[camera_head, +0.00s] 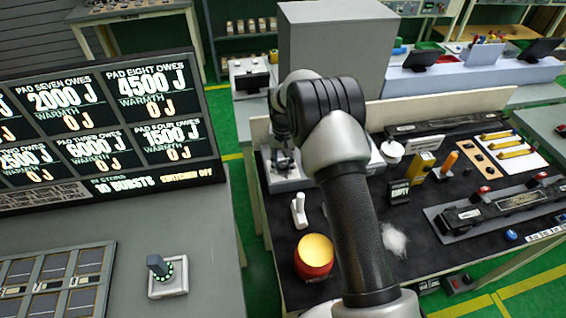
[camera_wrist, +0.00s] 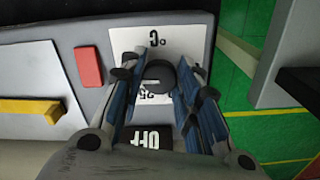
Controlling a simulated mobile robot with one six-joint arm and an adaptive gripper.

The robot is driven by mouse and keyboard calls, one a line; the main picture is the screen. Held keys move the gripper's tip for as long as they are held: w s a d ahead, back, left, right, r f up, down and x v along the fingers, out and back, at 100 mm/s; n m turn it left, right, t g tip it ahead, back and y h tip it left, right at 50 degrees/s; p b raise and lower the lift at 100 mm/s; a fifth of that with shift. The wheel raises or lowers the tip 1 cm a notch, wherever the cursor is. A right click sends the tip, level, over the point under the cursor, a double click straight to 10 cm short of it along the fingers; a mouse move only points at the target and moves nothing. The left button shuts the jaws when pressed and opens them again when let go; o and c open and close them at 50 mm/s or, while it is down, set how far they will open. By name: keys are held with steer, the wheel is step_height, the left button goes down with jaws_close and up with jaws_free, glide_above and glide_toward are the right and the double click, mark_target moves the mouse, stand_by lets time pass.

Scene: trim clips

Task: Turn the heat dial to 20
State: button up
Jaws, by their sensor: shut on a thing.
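The heat dial (camera_wrist: 160,74) is a dark round knob on a white plate (camera_wrist: 185,40) in the wrist view. Lettering that looks like a degree mark and C is beyond it, and a partly covered number, perhaps 25, is on the near side. My gripper (camera_wrist: 161,80) is shut on the dial, with a blue-lined finger on each side. The fingers hide part of the plate, and I cannot read the dial's setting. In the head view my gripper (camera_head: 283,158) is at the bench's left end, and the dial is hidden.
A red block (camera_wrist: 88,66) and a yellow bar (camera_wrist: 30,108) lie left of the plate. In the head view, a white clip (camera_head: 299,211), a red pot (camera_head: 314,257) and a yellow block (camera_head: 422,167) stand on the dark bench. A green-floored aisle is left of it.

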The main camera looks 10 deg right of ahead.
mark_target(283, 165)
stand_by(0.3)
steer(key=o, duration=1.1)
steer(key=shift+r, duration=0.1)
step_height(283, 165, up, 12)
steer(key=shift+f, duration=0.1)
